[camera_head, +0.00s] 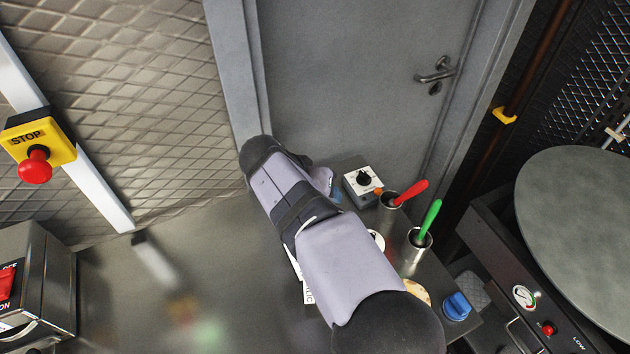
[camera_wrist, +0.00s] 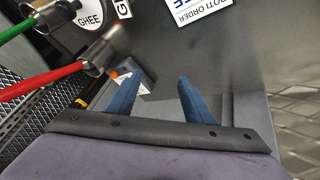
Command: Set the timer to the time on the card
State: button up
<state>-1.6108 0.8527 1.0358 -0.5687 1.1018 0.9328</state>
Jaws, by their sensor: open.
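The timer (camera_head: 363,184) is a small grey box with a white dial face and a black knob. It stands at the counter's back edge near the door; in the wrist view the timer (camera_wrist: 147,87) is partly hidden behind my left finger. I cannot read its setting. A white card headed "ROTI ORDER" (camera_wrist: 203,12) lies on the counter, cut off by the wrist view's top edge. In the head view my arm covers most of the card (camera_head: 308,293), and no time is legible. My gripper (camera_wrist: 158,76) is open and empty, its blue fingers beside the timer.
Metal cups hold a red-handled tool (camera_head: 411,193) and a green-handled tool (camera_head: 430,215), close right of the timer. A ghee label (camera_wrist: 89,12) is near them. A blue knob (camera_head: 457,306) sits front right. The counter's left (camera_head: 220,270) is clear.

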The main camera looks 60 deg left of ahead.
jog(key=shift+s+a+r+m+g+p, duration=0.3)
jog(key=shift+a+r+m+g, duration=0.2)
jog(key=shift+a+r+m, duration=0.2)
jog(key=shift+w, duration=0.15)
jog(key=c, duration=0.5)
jog(key=shift+o, duration=0.2)
jog(key=m+g+y+p, duration=0.2)
jog(key=m+g+p, duration=0.45)
jog(key=m, duration=1.95)
send_near(365, 174)
jog(key=s+t+p, duration=0.1)
jog(key=shift+n, duration=0.3)
jog(key=shift+p+x, duration=1.6)
jog(key=shift+x, duration=2.3)
